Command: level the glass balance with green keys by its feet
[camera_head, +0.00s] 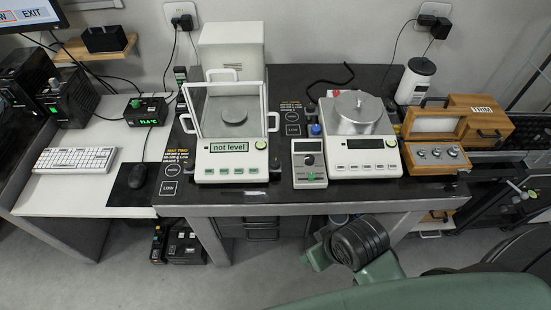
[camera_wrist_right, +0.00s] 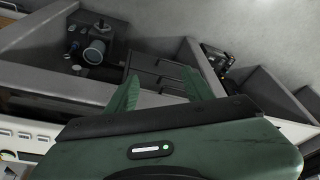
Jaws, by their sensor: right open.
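The glass balance with green keys (camera_head: 232,172) stands on the dark weighing table left of centre, its glass draft shield (camera_head: 200,122) around a round pan (camera_head: 233,116). Its display (camera_head: 230,147) reads "not level". A small round green level (camera_head: 261,144) sits right of the display. My right gripper (camera_head: 318,252) is in front of and below the table's front edge, apart from the balance. In the right wrist view its green fingers (camera_wrist_right: 160,88) are spread and empty. My left gripper is not in view.
A second balance (camera_head: 360,170) with a metal cover, a grey handheld box (camera_head: 309,163) and a wooden TRIM case (camera_head: 460,118) stand to the right. A keyboard (camera_head: 75,160) and mouse (camera_head: 137,176) lie left. Drawers (camera_head: 262,228) sit under the table.

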